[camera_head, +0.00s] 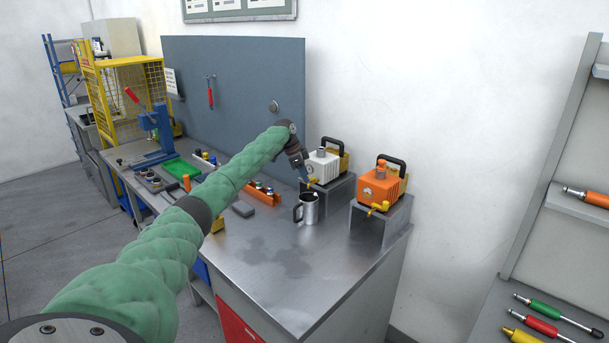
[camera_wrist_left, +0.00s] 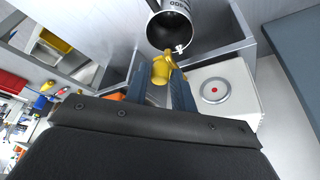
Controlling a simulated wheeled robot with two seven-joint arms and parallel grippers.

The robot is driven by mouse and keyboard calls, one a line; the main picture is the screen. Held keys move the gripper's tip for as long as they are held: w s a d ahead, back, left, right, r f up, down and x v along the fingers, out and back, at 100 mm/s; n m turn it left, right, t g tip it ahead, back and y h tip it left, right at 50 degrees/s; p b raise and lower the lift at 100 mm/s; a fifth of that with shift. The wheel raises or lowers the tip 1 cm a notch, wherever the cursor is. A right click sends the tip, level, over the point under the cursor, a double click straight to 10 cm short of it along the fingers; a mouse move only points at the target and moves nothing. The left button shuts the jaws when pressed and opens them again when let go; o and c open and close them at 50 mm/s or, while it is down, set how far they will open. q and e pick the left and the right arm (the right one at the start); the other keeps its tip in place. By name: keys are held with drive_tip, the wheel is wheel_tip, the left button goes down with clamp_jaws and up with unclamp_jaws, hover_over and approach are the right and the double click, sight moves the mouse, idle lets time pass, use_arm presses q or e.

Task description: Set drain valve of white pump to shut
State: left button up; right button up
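The white pump (camera_head: 323,167) sits on a grey metal stand against the wall end of the bench. In the left wrist view, its white body (camera_wrist_left: 238,83) with a round cap is at the right. Its yellow drain valve (camera_head: 313,183) faces the bench front; the valve handle (camera_wrist_left: 160,69) shows close up in the wrist view. My left gripper (camera_head: 306,178) is at this valve. Its blue fingers (camera_wrist_left: 161,78) stand on both sides of the handle and appear closed on it. The handle's exact angle is hard to read. My right gripper is out of view.
A metal mug (camera_head: 308,210) stands just in front of the white pump's stand, below the valve. An orange pump (camera_head: 379,188) with its own yellow valve (camera_head: 379,208) is to the right. The bench front (camera_head: 285,270) is clear.

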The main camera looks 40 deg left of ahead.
use_arm(q)
clamp_jaws()
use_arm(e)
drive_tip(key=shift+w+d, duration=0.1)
